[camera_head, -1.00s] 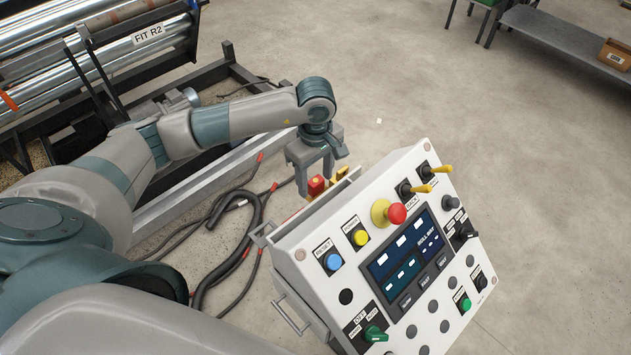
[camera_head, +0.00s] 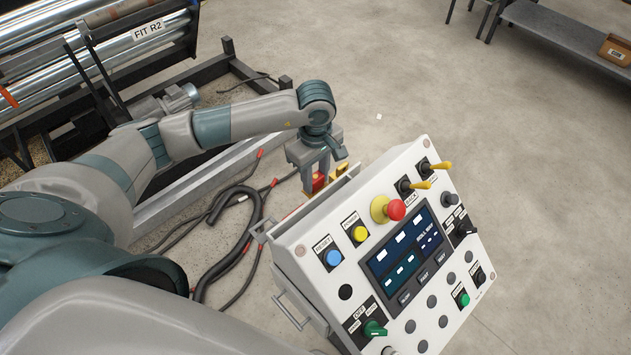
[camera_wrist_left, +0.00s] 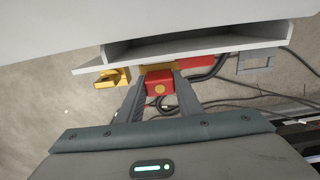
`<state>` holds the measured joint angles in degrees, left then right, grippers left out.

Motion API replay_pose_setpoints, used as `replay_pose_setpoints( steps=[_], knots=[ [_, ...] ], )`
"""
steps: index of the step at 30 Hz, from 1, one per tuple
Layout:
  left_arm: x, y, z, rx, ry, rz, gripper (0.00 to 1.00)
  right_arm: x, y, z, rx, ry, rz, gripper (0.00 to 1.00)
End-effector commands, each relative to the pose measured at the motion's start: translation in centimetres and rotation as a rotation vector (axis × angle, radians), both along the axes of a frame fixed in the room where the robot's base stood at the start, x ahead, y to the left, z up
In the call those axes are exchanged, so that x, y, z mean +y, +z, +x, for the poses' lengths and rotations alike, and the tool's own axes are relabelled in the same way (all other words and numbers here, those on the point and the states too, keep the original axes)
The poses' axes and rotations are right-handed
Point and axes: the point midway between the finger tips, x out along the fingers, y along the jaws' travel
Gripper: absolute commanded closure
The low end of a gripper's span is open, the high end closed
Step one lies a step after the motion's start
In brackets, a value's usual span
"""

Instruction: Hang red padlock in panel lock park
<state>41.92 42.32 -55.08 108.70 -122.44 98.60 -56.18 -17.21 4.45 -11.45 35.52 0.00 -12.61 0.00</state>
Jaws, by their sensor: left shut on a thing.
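My left gripper (camera_wrist_left: 160,92) is shut on the red padlock (camera_wrist_left: 160,82), which sits between its two fingers in the left wrist view. In the head view the red padlock (camera_head: 319,180) shows small below the left gripper (camera_head: 317,178), at the back edge of the control panel (camera_head: 333,291). A small shelf or slot (camera_wrist_left: 195,50) runs along the panel's back, right by the padlock. I cannot tell whether the padlock touches it or hangs on it. The padlock's upper end is hidden. My right gripper is not in view.
A yellow padlock-like piece (camera_wrist_left: 113,78) hangs beside the red one. A grey bracket (camera_wrist_left: 256,62) sticks out at the shelf's other side. Dark hoses (camera_head: 237,235) lie on the floor to the left. A roller machine (camera_head: 120,50) stands at the back left.

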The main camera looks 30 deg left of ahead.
Motion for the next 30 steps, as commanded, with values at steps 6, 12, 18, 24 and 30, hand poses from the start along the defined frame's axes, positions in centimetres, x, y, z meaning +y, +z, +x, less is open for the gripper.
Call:
replay_pose_setpoints(
  steps=[6,12,18,24,30],
  knots=[
    [0.0,0.3,0.1,-0.002,0.000,-0.001,0.92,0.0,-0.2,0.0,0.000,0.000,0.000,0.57],
    [0.0,1.9,0.2,-0.005,0.000,-0.001,0.92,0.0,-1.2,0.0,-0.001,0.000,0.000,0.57],
    [0.0,5.0,0.1,-0.006,-0.001,0.000,0.92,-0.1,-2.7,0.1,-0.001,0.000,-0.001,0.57],
    [0.0,8.1,0.1,-0.004,0.000,0.000,0.92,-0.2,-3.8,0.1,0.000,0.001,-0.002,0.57],
    [0.0,9.8,0.0,-0.002,0.000,-0.001,0.92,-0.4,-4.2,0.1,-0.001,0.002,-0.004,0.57]
  ],
)
